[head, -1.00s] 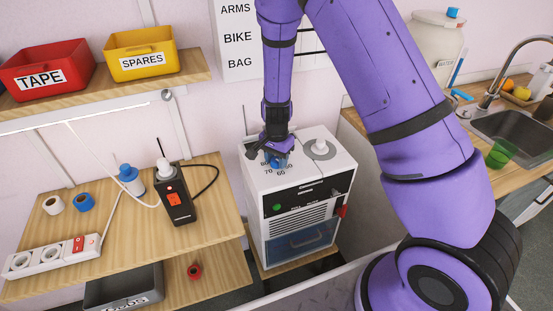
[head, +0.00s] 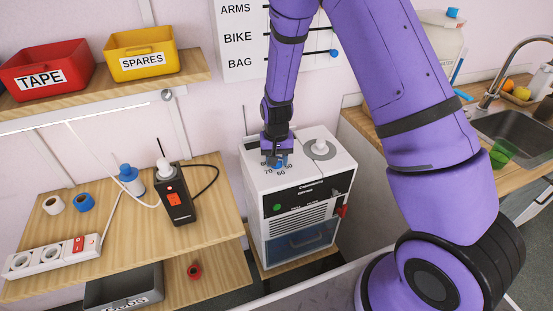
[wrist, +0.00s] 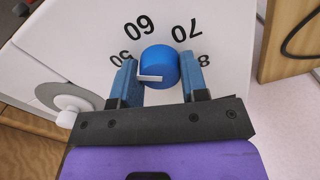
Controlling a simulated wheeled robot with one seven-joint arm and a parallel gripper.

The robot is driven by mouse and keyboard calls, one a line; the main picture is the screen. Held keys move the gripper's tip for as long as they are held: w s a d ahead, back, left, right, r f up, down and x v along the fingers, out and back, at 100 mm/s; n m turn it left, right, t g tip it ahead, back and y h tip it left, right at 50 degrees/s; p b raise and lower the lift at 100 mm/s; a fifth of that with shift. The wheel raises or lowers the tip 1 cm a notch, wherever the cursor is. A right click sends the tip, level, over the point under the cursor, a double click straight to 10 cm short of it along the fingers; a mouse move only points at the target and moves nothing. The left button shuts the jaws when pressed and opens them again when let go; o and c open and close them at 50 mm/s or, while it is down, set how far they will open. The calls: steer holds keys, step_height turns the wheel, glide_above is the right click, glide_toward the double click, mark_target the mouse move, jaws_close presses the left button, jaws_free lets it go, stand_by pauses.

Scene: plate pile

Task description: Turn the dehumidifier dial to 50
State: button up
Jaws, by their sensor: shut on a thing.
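The dehumidifier (head: 300,180) is a white box with a dark front panel. Its blue dial (wrist: 158,62) sits on the top face, ringed by black numbers. The wrist view shows 50 at the left, 60 and 70 above, and part of 80 at the right. The dial's white pointer mark (wrist: 150,78) lies towards the left finger, near the 50 side; its exact reading is unclear. My gripper (wrist: 160,82) is shut on the dial, one finger on each side. In the head view my gripper (head: 277,160) partly hides the dial.
A wooden bench (head: 130,235) with a black device (head: 177,205) and a power strip (head: 55,256) stands at the left. A sink counter (head: 480,130) is at the right.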

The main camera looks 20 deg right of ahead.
stand_by(0.4)
steer(key=o, duration=0.9)
steer(key=shift+r, duration=0.1)
step_height(320, 180, up, 11)
steer(key=shift+f, duration=0.2)
steer(key=shift+r, duration=0.1)
steer(key=s+d+r+n+t, duration=0.1)
steer(key=s+d+r, duration=0.1)
steer(key=s+r, duration=0.6)
steer(key=s+d+r+n+t, duration=0.15)
steer(key=s+r, duration=0.25)
steer(key=r, duration=0.9)
steer(key=s+d+r+t, duration=0.1)
steer(key=s+r, duration=0.1)
steer(key=s, duration=0.3)
steer(key=s+d+r, duration=0.1)
steer(key=s+r, duration=0.1)
steer(key=s, duration=0.4)
steer(key=s+d+r+t, duration=0.1)
steer(key=s+r, duration=0.2)
steer(key=s, duration=0.3)
steer(key=shift+s+d+n+t, duration=0.2)
steer(key=shift+n+t, duration=0.15)
